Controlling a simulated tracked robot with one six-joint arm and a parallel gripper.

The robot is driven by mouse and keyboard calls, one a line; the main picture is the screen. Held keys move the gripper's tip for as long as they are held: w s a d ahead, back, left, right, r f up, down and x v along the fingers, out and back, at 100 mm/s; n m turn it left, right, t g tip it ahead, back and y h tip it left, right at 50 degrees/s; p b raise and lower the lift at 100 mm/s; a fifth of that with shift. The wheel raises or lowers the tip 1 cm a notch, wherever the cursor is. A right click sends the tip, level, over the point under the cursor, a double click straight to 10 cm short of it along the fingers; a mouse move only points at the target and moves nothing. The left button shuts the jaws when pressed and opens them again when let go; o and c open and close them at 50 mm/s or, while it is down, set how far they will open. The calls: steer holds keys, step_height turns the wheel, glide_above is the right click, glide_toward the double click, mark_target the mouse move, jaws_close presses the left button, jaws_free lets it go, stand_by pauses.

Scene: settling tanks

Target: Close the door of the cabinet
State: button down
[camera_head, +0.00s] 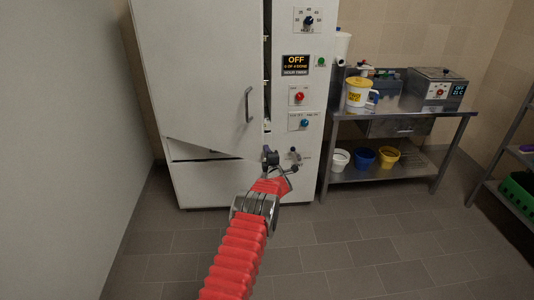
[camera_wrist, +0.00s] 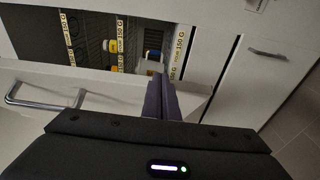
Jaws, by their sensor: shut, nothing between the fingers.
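The tall white cabinet (camera_head: 230,184) stands ahead in the head view. Its door (camera_head: 200,70) is ajar, with a vertical handle (camera_head: 249,104) near its right edge and a dark gap along that edge. In the wrist view, the door (camera_wrist: 110,88) with its handle (camera_wrist: 45,98) shows at the left, and the interior with racks and a yellow-capped jar (camera_wrist: 111,46) shows beyond it. My gripper (camera_head: 270,157) is near the door's lower right corner in the head view. Its fingers (camera_wrist: 162,98) are together and empty; I cannot tell whether they touch the door.
A control panel (camera_head: 298,75) with knobs is right of the door. A metal table (camera_head: 400,119) with a yellow-lidded tub (camera_head: 359,93) and a metal box (camera_head: 436,89) stands further right. A shelf with a green crate (camera_head: 517,192) is at the right edge. The floor in front is clear.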

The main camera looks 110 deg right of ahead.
steer(key=shift+w+d+r, duration=0.1)
steer(key=shift+w, duration=0.35)
steer(key=s+a, duration=0.7)
steer(key=shift+s, duration=0.3)
stand_by(0.3)
